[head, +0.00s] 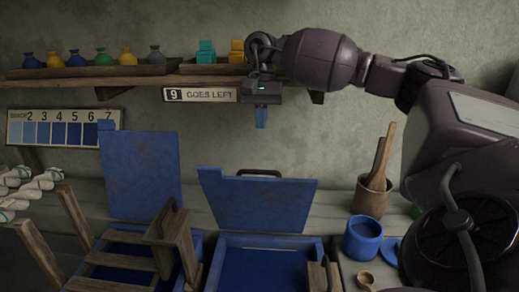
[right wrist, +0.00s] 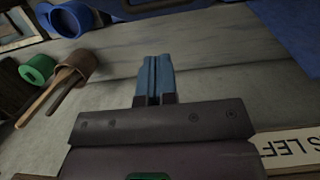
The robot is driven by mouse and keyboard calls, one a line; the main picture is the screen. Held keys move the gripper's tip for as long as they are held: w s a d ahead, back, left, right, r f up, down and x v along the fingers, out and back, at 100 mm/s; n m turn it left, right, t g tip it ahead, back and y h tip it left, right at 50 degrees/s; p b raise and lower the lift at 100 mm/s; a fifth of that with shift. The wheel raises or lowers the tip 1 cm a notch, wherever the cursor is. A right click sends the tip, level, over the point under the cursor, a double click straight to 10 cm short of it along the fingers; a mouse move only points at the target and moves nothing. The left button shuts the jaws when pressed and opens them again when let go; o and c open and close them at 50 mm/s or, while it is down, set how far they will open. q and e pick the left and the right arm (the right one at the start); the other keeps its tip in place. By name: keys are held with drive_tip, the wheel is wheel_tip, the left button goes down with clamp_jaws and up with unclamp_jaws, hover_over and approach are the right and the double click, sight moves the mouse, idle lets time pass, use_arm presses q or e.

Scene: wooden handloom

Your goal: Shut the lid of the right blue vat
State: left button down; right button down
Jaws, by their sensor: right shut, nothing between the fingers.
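The right blue vat (head: 272,241) stands low in the middle of the head view, with dark blue liquid inside. Its blue lid (head: 258,207) is open and leans up behind the vat, with a black handle (head: 258,172) along its top edge. My right gripper (head: 261,122) points down from above, in front of the wall and over the lid's top edge in the picture, visibly apart from it. Its blue fingers are together and empty; they also show in the right wrist view (right wrist: 154,82). My left gripper is out of view.
The left vat's raised lid (head: 142,178) stands to the left. A wooden frame (head: 170,235) rises before that vat. A blue pot (head: 362,238) and a cup of wooden tools (head: 371,197) stand right. A shelf (head: 130,79) with coloured jars runs above.

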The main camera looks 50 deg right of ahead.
wheel_tip(320, 180, down, 10)
drive_tip(key=s+a, duration=0.1)
drive_tip(key=shift+s+a+r, duration=0.15)
drive_tip(key=shift+a, duration=0.15)
idle(0.5)
